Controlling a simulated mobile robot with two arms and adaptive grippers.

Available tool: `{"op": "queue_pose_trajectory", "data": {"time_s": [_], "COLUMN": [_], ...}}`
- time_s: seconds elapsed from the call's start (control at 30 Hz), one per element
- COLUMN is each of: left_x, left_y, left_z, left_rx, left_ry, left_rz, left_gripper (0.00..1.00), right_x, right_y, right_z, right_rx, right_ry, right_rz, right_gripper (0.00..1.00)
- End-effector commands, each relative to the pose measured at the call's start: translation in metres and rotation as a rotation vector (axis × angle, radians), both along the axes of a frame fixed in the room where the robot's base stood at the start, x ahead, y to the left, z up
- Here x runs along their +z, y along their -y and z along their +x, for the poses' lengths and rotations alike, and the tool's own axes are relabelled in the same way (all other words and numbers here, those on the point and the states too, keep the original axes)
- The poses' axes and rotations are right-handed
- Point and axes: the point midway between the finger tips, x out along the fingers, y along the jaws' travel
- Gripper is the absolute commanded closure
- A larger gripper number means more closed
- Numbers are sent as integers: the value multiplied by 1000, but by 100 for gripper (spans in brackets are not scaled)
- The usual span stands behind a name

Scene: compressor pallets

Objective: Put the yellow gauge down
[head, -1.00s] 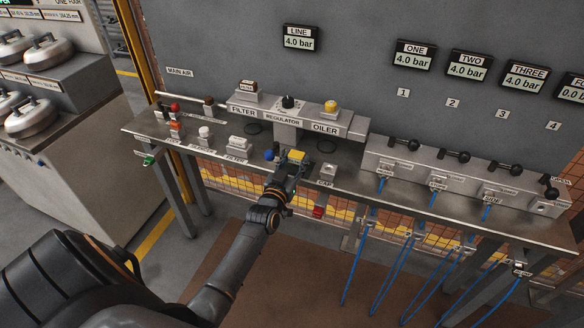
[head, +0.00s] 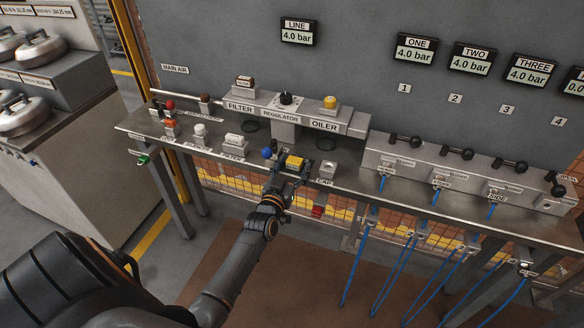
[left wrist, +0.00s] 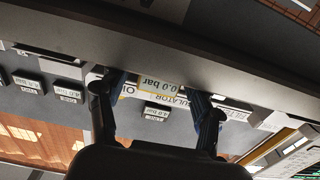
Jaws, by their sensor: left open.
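The yellow gauge (head: 294,161) is at the front part of the steel bench, below the oiler. In the left wrist view the gauge (left wrist: 160,86) appears upside down with its display reading 0.0 bar. My left gripper (head: 291,168) is open, with its fingers apart on either side of the gauge. Both fingers also show in the left wrist view (left wrist: 157,100). The gauge's underside is hidden, so its contact with the bench cannot be seen clearly. My right gripper is not in view.
A blue knob (head: 267,153) is close left of the gauge. A small block labelled CAP (head: 327,168) is close right. The oiler (head: 325,125) and regulator stand behind. A valve manifold (head: 440,172) fills the bench's right side, with blue hoses below.

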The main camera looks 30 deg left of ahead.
Motion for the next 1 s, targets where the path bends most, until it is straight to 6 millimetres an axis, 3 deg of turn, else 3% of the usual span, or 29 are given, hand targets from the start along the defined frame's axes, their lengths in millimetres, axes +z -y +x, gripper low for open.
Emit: {"op": "queue_pose_trajectory", "data": {"time_s": [0.17, 0.5, 0.7, 1.0], "left_x": [2, 2, 3, 4], "left_y": [2, 18, 26, 28], "left_z": [-8, -77, -107, -117], "left_rx": [0, 0, 0, 0], "left_ry": [-3, -2, -2, 1], "left_rz": [-1, 0, 0, 0], "left_gripper": [35, 35, 35, 35], "right_x": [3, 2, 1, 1], "right_y": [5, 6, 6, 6], "right_z": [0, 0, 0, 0], "right_rx": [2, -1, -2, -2], "right_ry": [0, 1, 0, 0], "right_rz": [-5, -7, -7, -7], "right_gripper": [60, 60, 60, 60]}}
